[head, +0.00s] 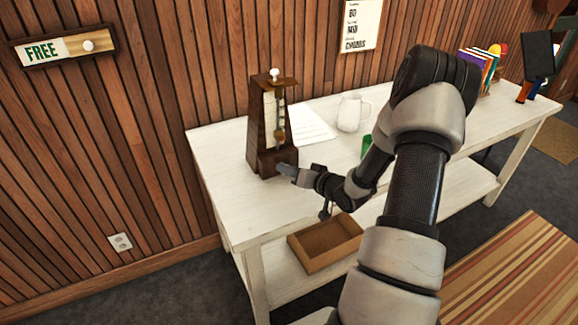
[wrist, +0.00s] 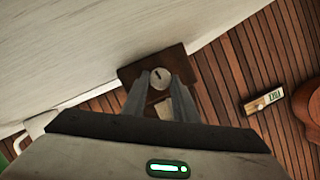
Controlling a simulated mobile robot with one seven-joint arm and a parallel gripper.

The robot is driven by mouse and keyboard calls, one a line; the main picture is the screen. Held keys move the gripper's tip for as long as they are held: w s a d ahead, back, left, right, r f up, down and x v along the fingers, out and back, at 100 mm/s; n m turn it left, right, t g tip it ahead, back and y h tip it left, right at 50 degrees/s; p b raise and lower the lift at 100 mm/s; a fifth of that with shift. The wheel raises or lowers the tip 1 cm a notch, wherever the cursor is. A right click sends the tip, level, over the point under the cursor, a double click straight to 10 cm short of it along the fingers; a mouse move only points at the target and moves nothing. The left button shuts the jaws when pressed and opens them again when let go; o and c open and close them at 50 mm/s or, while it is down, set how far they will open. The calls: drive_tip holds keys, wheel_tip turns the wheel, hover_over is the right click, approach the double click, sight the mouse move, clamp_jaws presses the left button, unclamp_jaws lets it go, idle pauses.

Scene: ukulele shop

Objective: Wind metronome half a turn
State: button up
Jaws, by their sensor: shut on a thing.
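The metronome (head: 262,125) is a dark brown wooden tower with a pale scale and a pendulum, upright near the left end of the white table (head: 225,190). In the wrist view its brown body (wrist: 132,72) shows beyond my fingers. A round silvery winding knob (wrist: 161,77) with a dark slot sits on its side. My gripper (head: 285,170) reaches in from the right, low on the metronome. In the wrist view its two fingers stand on either side of the knob, shut on it. The exact finger contact is partly hidden.
White paper (head: 308,124) lies behind the metronome, with a white mug (head: 350,112) to its right. A green object (head: 366,146) is partly hidden by my arm. Books (head: 480,68) stand farther right. An open brown box (head: 325,245) sits on the lower shelf. The table's front left is clear.

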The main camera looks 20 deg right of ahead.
drive_tip(key=shift+m+y+p, duration=0.3)
drive_tip(key=shift+m+p, duration=0.05)
drive_tip(key=shift+m, duration=0.15)
drive_tip(key=o, duration=1)
drive_tip(key=shift+s+d, duration=0.1)
drive_tip(key=p+v, duration=0.2)
drive_tip(key=v, duration=1.5)
drive_tip(key=shift+s+d+f, duration=0.1)
drive_tip(key=shift+s, duration=0.1)
